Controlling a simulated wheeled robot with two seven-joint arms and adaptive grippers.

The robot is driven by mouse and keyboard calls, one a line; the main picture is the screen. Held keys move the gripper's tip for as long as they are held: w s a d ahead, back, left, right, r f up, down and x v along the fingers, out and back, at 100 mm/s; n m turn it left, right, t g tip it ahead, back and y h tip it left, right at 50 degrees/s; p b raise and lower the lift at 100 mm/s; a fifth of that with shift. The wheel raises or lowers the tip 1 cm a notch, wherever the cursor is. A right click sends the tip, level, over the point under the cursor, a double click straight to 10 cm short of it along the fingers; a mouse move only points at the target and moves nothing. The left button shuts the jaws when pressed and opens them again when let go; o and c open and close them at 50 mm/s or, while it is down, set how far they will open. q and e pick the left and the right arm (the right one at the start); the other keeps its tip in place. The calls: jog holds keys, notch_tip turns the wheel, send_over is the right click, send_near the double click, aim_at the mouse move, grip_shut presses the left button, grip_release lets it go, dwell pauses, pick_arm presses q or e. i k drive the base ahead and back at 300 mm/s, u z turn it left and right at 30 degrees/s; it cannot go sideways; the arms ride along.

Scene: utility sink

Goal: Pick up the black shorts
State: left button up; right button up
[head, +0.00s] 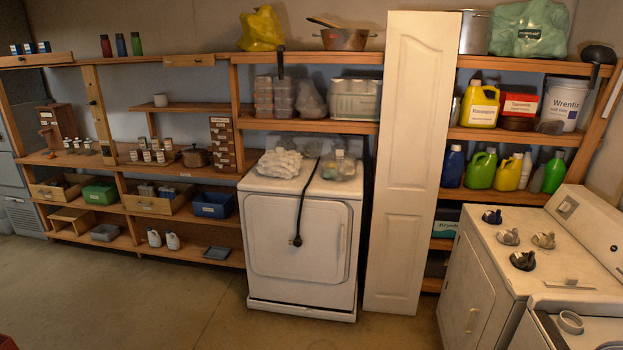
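I cannot make out any black shorts in the head view. Neither of my grippers shows in this view. Several small dark and grey crumpled items lie on top of the white machine at the right, including a black one (523,261) and a dark blue one (492,216); they are too small to tell what they are.
A white dryer (298,240) stands mid-picture with a dark hose hanging over its front. A white door panel (412,160) leans upright beside it. Wooden shelves (190,258) line the back wall. The white machine (480,285) fills the right. The concrete floor (180,300) is clear.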

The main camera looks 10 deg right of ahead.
aim_at(527, 262)
jog(key=z, duration=0.55)
jog(key=i, duration=1.5)
jog(key=z, duration=1)
